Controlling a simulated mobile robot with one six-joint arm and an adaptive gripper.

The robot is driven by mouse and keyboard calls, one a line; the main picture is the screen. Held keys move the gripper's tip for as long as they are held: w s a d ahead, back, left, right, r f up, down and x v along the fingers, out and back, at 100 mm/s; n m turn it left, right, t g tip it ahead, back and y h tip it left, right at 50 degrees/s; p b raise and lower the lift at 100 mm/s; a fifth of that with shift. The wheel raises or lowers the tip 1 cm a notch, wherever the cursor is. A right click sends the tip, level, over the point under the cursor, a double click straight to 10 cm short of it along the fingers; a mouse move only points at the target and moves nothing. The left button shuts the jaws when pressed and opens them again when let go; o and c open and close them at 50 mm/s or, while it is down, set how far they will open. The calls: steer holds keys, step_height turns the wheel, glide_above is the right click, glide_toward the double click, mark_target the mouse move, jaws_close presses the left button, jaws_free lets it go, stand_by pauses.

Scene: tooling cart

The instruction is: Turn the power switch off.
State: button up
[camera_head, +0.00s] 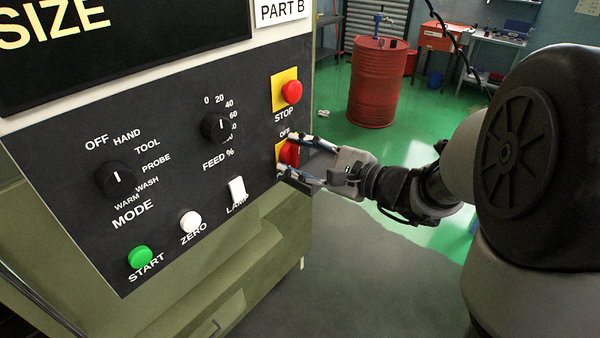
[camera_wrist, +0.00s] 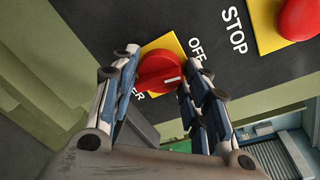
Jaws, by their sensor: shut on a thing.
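The power switch (camera_head: 290,152) is a red rotary knob on a yellow plate at the panel's right edge, below STOP. In the wrist view, the power switch (camera_wrist: 158,70) has a white mark that points right, toward a spot below the OFF label (camera_wrist: 197,50) rather than straight at it. The POWER label is partly hidden by a finger. My gripper (camera_head: 287,157) reaches in from the right with one finger above and one below the knob. In the wrist view, my gripper (camera_wrist: 147,84) has its fingers on either side of the knob, shut on it.
The red STOP button (camera_head: 291,92) is just above the upper finger. The white LAMP rocker (camera_head: 236,189) and FEED dial (camera_head: 216,127) are to the left. The MODE dial (camera_head: 116,179), ZERO button (camera_head: 190,222) and green START button (camera_head: 141,257) are farther left. A red drum (camera_head: 376,88) stands behind.

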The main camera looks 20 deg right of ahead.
steer(key=shift+r+n+b, duration=0.25)
steer(key=shift+n+b, duration=0.75)
steer(key=shift+b, duration=0.45)
steer(key=shift+r, duration=0.1)
steer(key=o, duration=1)
steer(key=shift+f, duration=0.2)
steer(key=shift+s+d, duration=0.3)
steer(key=v, duration=1.1)
steer(key=shift+s+a, duration=0.1)
steer(key=shift+s, duration=0.1)
